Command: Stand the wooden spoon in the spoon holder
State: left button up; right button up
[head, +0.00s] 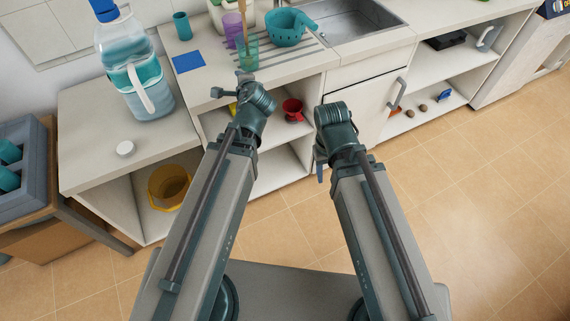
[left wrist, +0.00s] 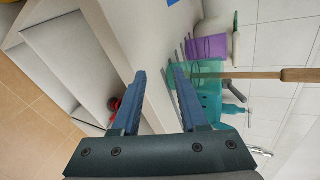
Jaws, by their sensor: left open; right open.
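The wooden spoon (head: 243,22) stands nearly upright at the counter's front, its lower part in a see-through green cup (head: 249,57), which looks like the spoon holder. In the left wrist view, turned sideways, the spoon's shaft (left wrist: 245,75) runs out of the green cup (left wrist: 182,72) to the right edge. My left gripper (head: 241,82) is just in front of and below the green cup; in the left wrist view its jaws (left wrist: 161,74) are apart and empty. My right gripper (head: 320,172) hangs in front of the cabinet, away from the spoon; its fingers are mostly hidden.
A teal cup (head: 181,26), blue square (head: 188,62) and large bottle (head: 135,75) are to the left. The sink (head: 350,22) lies right. Open shelves are below.

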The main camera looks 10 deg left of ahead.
pick_arm(q)
jog(key=s+d+f+n+g+h, duration=0.2)
jog(key=s+d+f+n+g, duration=0.3)
jog(key=s+d, duration=0.3)
jog(key=s+d+f+n+g+h, duration=0.2)
jog(key=s+d+f+n+g, duration=0.3)
jog(key=s+d, duration=0.3)
jog(key=s+f+g, duration=0.1)
jog(key=s, duration=0.3)
jog(key=shift+f+n+h, duration=0.3)
jog(key=shift+f+h, duration=0.05)
jog(key=shift+h, duration=0.05)
jog(key=shift+s, duration=0.1)
